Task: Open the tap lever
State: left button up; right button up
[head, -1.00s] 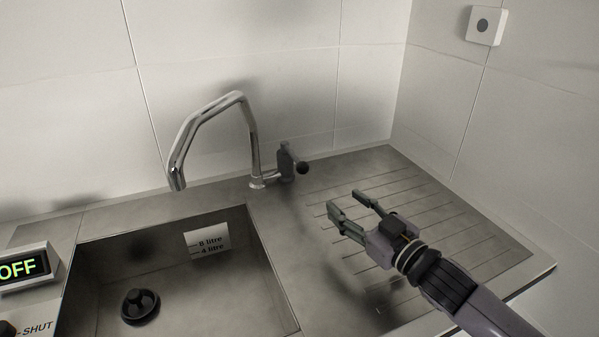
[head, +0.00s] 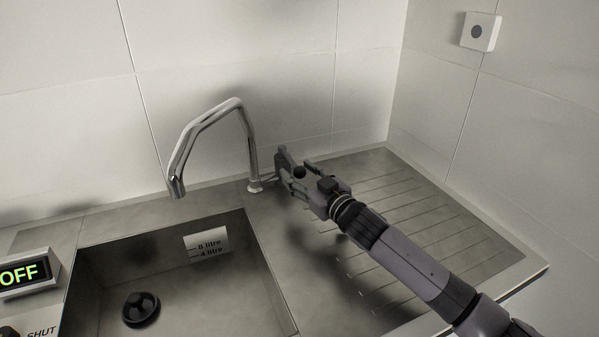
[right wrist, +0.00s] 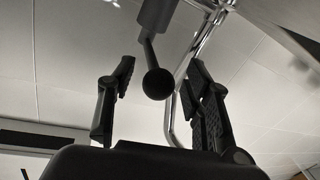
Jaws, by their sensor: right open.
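The chrome tap (head: 247,140) stands behind the sink with its spout arching left over the basin. Its dark lever body (head: 282,158) sits at the right of the tap base, with a round black knob (head: 299,172) on its end. My right gripper (head: 298,178) is open at the lever. In the right wrist view the knob (right wrist: 158,83) and its thin stem lie between the two spread fingers of the gripper (right wrist: 157,88), with gaps on both sides. The tap (right wrist: 186,75) shows behind the fingers there. My left gripper is not in view.
The sink basin (head: 262,275) has a black plug (head: 141,308) and a litre-mark label (head: 207,243). A display reading OFF (head: 25,273) stands at the left edge. The ribbed drainboard (head: 400,190) is clear below my right arm. Tiled walls close the back and right.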

jog(key=shift+w+a, duration=0.15)
jog(key=shift+w, duration=0.1)
jog(key=shift+c, duration=0.2)
grip_shut()
dwell(0.4)
